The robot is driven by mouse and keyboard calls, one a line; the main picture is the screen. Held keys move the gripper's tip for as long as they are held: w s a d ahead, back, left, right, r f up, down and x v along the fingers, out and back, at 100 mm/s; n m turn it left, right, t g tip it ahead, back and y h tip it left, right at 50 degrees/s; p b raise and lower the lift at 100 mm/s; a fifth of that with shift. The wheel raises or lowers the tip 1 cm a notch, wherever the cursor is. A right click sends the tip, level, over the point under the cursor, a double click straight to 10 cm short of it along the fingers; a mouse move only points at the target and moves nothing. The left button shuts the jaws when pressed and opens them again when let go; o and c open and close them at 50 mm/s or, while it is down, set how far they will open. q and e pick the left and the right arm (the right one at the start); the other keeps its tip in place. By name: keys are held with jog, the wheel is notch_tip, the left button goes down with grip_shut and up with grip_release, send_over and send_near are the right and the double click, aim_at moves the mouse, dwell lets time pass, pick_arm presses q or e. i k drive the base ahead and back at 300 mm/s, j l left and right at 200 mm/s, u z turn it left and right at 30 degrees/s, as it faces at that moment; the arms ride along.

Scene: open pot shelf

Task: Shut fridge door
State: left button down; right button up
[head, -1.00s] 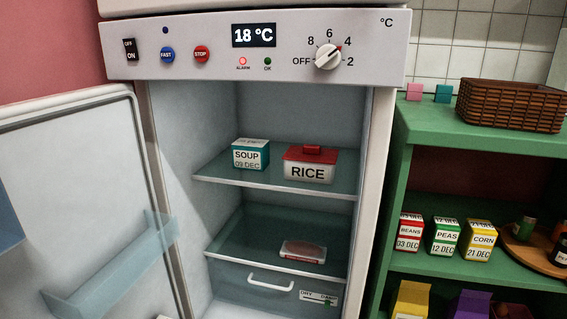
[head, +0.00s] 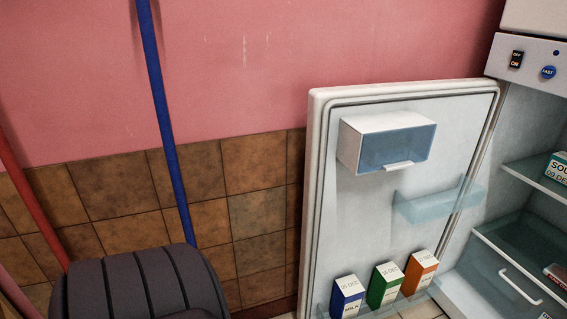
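The fridge door (head: 375,215) stands wide open in the head view, its inner side facing me, hinged at its right edge to the fridge. It has a white box with a blue clear front (head: 396,146), a clear shelf (head: 435,200) and a bottom rack holding a blue carton (head: 348,297), a green carton (head: 385,285) and an orange carton (head: 419,273). The fridge body (head: 520,130) is cut off at the right edge, with part of its shelves, a soup box (head: 558,168) and a drawer handle showing. Neither of my grippers is in view.
A dark ribbed rounded object (head: 140,285) is at the lower left, in front of the wall. A blue pole (head: 160,110) and a red pole (head: 35,200) stand near it. A pink wall with brown tiles below lies behind the door.

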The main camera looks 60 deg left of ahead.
aim_at(358, 217)
jog(key=i+l+u, duration=0.3)
jog(key=i+l, duration=0.5)
jog(key=l, duration=0.15)
jog(key=u, duration=1.65)
